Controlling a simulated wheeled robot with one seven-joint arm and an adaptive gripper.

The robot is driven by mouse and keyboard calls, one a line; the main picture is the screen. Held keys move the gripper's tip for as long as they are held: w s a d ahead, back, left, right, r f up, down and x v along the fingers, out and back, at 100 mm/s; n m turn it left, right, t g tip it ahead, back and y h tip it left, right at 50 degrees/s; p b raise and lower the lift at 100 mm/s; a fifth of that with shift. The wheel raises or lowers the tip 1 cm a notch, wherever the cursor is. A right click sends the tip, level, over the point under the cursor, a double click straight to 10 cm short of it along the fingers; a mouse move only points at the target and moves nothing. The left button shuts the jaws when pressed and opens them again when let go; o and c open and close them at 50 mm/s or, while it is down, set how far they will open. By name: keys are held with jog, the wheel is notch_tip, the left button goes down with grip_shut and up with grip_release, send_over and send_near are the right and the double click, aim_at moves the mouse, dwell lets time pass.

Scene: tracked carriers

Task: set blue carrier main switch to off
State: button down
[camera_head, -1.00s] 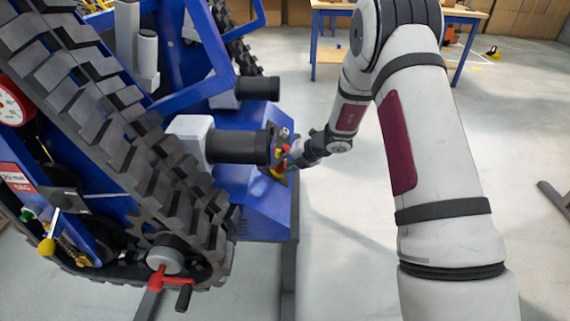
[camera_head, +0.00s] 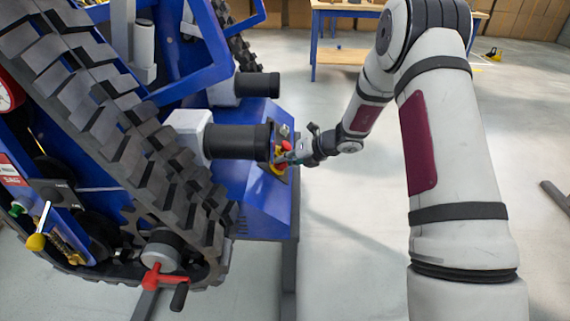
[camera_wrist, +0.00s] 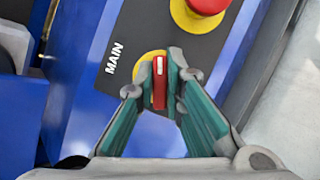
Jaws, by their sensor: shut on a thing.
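The blue carrier (camera_head: 262,200) stands at left centre, and its control panel faces my arm. In the wrist view the main switch (camera_wrist: 159,72) is a narrow red handle with a white mark on a yellow disc, next to the word MAIN on a black plate (camera_wrist: 128,35). The handle stands nearly upright in that picture. My gripper (camera_wrist: 161,80) is shut on this handle, one finger on each side. The fingers hide part of the yellow disc. In the head view my gripper (camera_head: 297,155) is at the panel, and the switch is too small to make out clearly.
A red mushroom button on a yellow base (camera_wrist: 203,12) sits close beyond the switch. A black cylinder (camera_head: 238,141) juts out beside the panel. The black track (camera_head: 120,110) fills the left.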

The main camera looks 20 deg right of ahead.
jog(key=n+y, duration=0.1)
jog(key=n, duration=0.2)
jog(key=n+g+y, duration=0.1)
jog(key=n, duration=0.3)
jog(key=shift+b, duration=0.4)
jog(key=n+g+y, duration=0.1)
jog(key=n, duration=0.2)
jog(key=n+g+y, duration=0.1)
jog(key=n, duration=0.3)
jog(key=shift+f+n, duration=0.1)
jog(key=shift+n, duration=0.2)
jog(key=shift+g, duration=0.3)
jog(key=c, duration=1.7)
grip_release()
jog(key=v, duration=1.2)
jog(key=shift+d+f, duration=0.15)
